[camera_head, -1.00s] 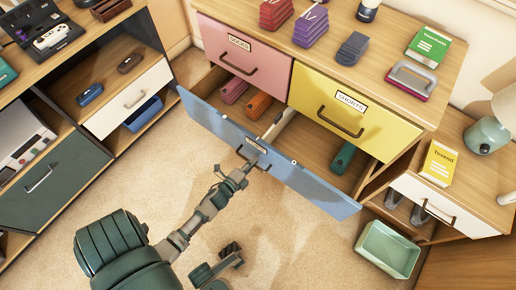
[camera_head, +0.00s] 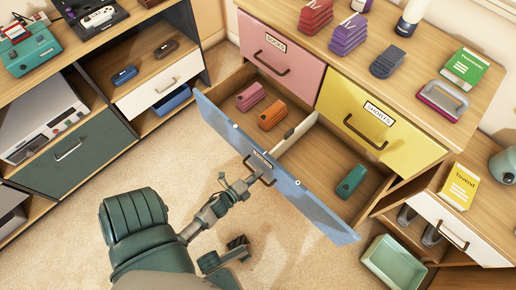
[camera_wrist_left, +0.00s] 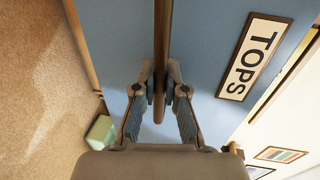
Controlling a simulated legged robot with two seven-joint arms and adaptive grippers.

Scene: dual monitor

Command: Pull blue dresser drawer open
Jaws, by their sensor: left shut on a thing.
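The blue dresser drawer (camera_head: 226,121) stands pulled out below the pink and yellow drawers. Its inside shows, with pink, orange and green folded items and a divider. My left gripper (camera_head: 251,183) is at the drawer's front, at its dark bar handle (camera_head: 264,179). In the left wrist view the gripper (camera_wrist_left: 159,92) has its two fingers closed on either side of the handle (camera_wrist_left: 162,45), close against the blue front with the "TOPS" label (camera_wrist_left: 253,57).
The pink drawer (camera_head: 263,61) and yellow drawer (camera_head: 346,105) above are shut. A green bin (camera_head: 394,264) stands on the floor at the lower right. Shelves with a dark green drawer (camera_head: 68,153) stand at the left. Carpet is clear in front of the blue drawer.

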